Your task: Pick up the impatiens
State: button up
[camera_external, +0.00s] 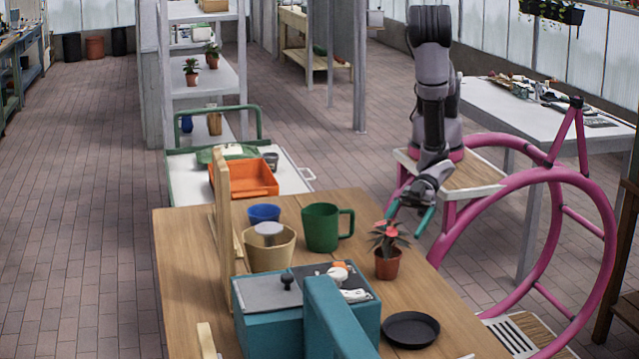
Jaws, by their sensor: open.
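The impatiens (387,250) is a small plant with dark and reddish leaves in a terracotta pot. It stands upright on the wooden table, near the table's right edge. My gripper (409,218) is open, its teal fingers pointing down at the upper right of the plant. One finger shows close to the leaves and the other hangs to the right of it. From this view I cannot tell whether a finger touches the leaves. No object shows between the fingers.
On the wooden table (183,262), a green mug (322,228) stands left of the plant. A black saucer (410,329) lies in front of it, and a teal box (270,330) stands to the front left. A pink-framed structure (606,215) is on the right.

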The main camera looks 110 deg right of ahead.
aim_at(395, 248)
jog(key=shift+s+a+f, duration=0.25)
jog(key=shift+f, duration=0.05)
jog(key=x, duration=0.4)
jog(key=shift+w+a, duration=0.2)
jog(key=shift+a, duration=0.05)
jog(key=x, duration=0.6)
jog(key=shift+d+f, duration=0.1)
jog(key=shift+d, duration=0.1)
jog(key=c, duration=1.3)
